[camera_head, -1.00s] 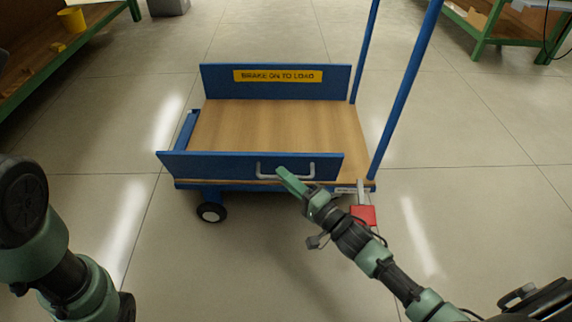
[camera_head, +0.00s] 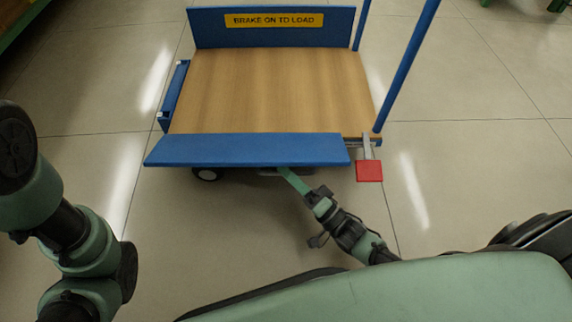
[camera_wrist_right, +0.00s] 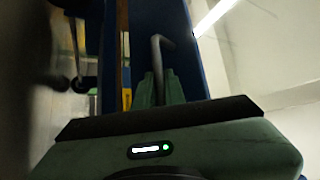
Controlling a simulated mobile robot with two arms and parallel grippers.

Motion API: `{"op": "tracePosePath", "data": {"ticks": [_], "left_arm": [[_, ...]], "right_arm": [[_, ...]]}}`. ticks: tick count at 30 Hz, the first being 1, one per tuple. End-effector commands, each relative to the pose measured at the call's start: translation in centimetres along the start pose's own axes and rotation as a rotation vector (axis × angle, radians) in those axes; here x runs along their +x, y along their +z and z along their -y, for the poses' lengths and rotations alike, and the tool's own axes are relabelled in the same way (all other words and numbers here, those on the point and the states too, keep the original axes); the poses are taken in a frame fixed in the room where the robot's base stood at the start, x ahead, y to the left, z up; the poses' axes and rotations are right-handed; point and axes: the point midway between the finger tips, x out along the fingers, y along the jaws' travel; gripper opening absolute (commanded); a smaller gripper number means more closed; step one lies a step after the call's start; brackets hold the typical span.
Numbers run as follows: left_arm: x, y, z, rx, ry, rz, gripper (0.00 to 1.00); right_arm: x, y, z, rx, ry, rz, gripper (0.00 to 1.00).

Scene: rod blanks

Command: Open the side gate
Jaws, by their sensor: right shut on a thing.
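The side gate (camera_head: 245,150) is the blue panel along the near side of the cart. It leans outward, its top edge toward me, and its outer face is mostly hidden in the head view. Its grey handle (camera_head: 268,173) barely shows under the panel; in the wrist view the handle (camera_wrist_right: 160,48) stands between green fingers. My right gripper (camera_head: 284,173) is shut on the handle, its fingertips partly hidden beneath the panel. My left arm shows at the left, but its gripper is out of view.
The cart's wooden deck (camera_head: 270,90) is empty. The far blue panel (camera_head: 215,32) with a yellow sign (camera_head: 275,20) stands upright. A red pedal (camera_head: 369,171) sticks out at the near right corner, near blue posts (camera_head: 408,70).

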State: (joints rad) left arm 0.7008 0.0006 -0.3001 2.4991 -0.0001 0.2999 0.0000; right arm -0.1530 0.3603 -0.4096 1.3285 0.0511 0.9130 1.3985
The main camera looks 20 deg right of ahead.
Motion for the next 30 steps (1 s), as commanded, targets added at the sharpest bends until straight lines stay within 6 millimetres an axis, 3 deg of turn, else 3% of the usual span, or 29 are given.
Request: {"op": "tracePosePath", "data": {"ticks": [1,9,27,30], "left_arm": [[-1.2,-0.4,-0.2,0.000,0.000,0.000,0.00],[-3.2,-1.1,-0.7,0.000,0.000,0.000,0.00],[-3.7,-1.3,-0.8,0.000,0.000,-0.001,0.00],[-3.7,-1.4,-0.8,0.000,0.000,-0.001,0.00]], "right_arm": [[-0.2,0.2,-0.9,-0.024,-0.024,-0.003,0.00],[-0.6,0.7,-1.7,-0.108,-0.109,-0.002,0.00],[-0.6,0.7,-1.7,-0.136,-0.141,-0.002,0.00],[-0.6,0.7,-1.7,-0.136,-0.141,-0.002,0.33]]}}
